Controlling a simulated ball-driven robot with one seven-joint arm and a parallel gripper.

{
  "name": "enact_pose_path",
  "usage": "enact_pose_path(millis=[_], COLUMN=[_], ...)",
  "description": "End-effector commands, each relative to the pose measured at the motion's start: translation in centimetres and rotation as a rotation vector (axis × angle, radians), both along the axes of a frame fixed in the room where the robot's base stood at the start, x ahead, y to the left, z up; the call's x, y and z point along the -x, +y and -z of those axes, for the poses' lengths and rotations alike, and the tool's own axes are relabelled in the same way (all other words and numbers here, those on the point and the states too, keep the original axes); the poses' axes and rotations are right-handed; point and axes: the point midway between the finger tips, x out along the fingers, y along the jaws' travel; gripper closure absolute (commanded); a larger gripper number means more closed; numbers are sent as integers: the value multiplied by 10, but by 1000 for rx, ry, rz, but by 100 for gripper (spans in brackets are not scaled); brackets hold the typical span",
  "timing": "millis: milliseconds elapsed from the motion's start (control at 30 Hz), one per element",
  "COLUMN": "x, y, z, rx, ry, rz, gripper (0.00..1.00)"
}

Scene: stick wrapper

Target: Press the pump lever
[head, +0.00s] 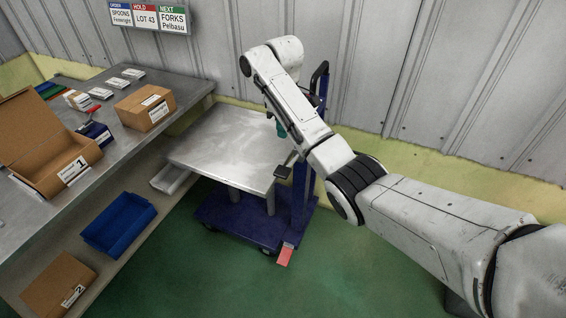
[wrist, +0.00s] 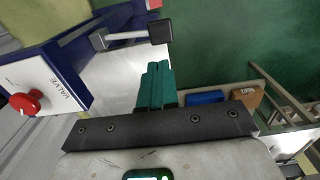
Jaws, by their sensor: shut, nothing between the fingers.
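A lift cart with a bare metal top (head: 215,150) stands by the wall. A lever with a metal rod and a black block at its end (head: 283,172) sticks out from the cart's blue column. In the wrist view the black end (wrist: 158,32) lies just beyond my fingertips, and I see a gap between them in the picture. I see no label naming it as the pump lever. My gripper (wrist: 157,66) has teal fingers, shut together and empty. In the head view my gripper (head: 280,128) hangs beside the column, above the cart top, partly hidden by my arm.
A white panel marked VALVE with a red knob (wrist: 25,103) is on the column. A red pedal (head: 286,254) sits low on the cart's blue base (head: 235,222). A workbench (head: 120,128) with boxes stands left; a blue bin (head: 119,224) lies below. Green floor in front is clear.

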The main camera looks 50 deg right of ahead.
Motion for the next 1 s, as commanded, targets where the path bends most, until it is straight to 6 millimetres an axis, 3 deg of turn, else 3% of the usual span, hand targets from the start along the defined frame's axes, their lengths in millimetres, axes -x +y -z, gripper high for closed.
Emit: enact_pose_path(millis=[167,333,1000], x=[0,0,0], y=[0,0,0], z=[1,16,127], rx=[2,2,3], ry=[-1,0,2], rz=[0,0,1], gripper=[100,100,100])
